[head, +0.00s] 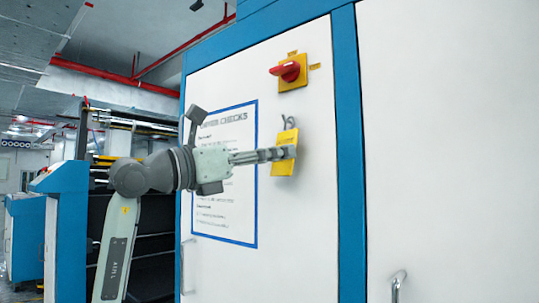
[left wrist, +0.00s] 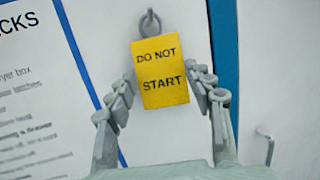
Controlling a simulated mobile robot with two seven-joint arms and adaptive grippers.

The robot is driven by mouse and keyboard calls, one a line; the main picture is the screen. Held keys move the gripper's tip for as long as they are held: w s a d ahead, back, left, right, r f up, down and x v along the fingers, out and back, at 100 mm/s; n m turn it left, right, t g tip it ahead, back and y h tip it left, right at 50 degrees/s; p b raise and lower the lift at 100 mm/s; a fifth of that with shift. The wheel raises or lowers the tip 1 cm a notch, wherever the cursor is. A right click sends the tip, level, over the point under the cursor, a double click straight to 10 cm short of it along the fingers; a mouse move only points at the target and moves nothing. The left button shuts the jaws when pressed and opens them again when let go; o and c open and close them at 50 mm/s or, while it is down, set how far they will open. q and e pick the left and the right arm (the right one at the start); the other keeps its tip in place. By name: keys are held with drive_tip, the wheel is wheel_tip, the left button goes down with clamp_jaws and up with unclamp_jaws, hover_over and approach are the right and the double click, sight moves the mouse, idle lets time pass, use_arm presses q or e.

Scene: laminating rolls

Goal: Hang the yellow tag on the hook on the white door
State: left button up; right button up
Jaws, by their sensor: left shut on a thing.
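The yellow tag (head: 285,165) is upright in front of the white door (head: 225,90). In the left wrist view the tag (left wrist: 160,82) reads "DO NOT START". My right gripper is not in view.
A red rotary switch (head: 286,71) on a yellow plate is above the hook. A blue-framed printed sheet (head: 245,225) is on the door behind my left arm. A blue post (head: 348,170) and a door handle (head: 398,283) are to the right.

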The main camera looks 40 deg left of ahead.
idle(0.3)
use_arm(q)
drive_tip(key=o, duration=1)
drive_tip(key=v, duration=1.2)
drive_tip(key=shift+s, duration=0.1)
